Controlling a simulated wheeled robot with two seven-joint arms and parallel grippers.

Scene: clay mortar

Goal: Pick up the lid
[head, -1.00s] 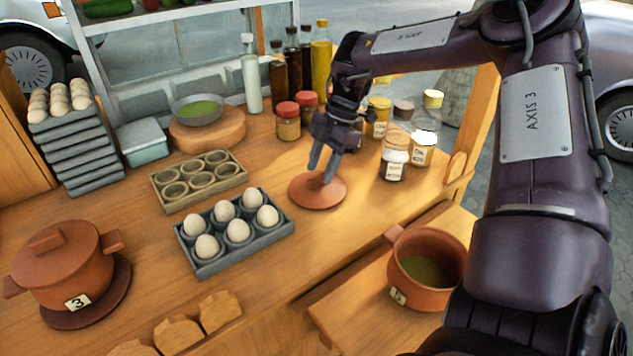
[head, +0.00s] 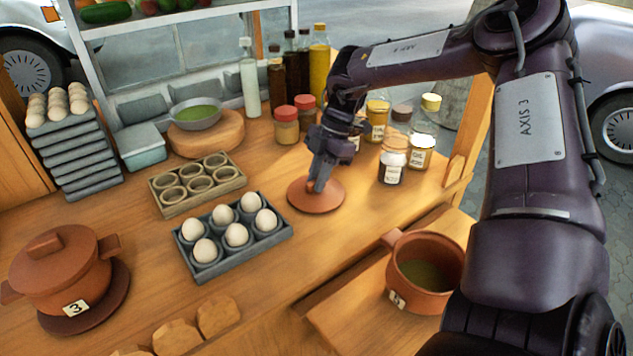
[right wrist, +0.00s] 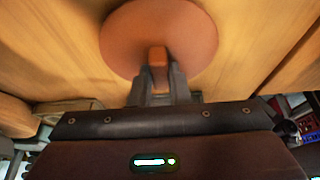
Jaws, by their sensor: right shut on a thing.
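The lid (head: 327,199) is a round terracotta disc with a small knob, lying on the wooden counter. My right gripper (head: 315,186) comes down from above and is shut on the lid's knob. In the right wrist view the lid (right wrist: 190,30) shows below my right gripper (right wrist: 157,72), whose fingers close on the block-shaped knob. The lid appears to rest on the counter. An open terracotta pot (head: 426,273) with greenish contents stands at the lower right. My left gripper is not seen.
A grey tray of eggs (head: 250,252) lies left of the lid, with an empty cup tray (head: 176,210) behind it. Jars (head: 393,158) and bottles (head: 319,70) stand behind and to the right. A lidded pot (head: 60,270) stands at left.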

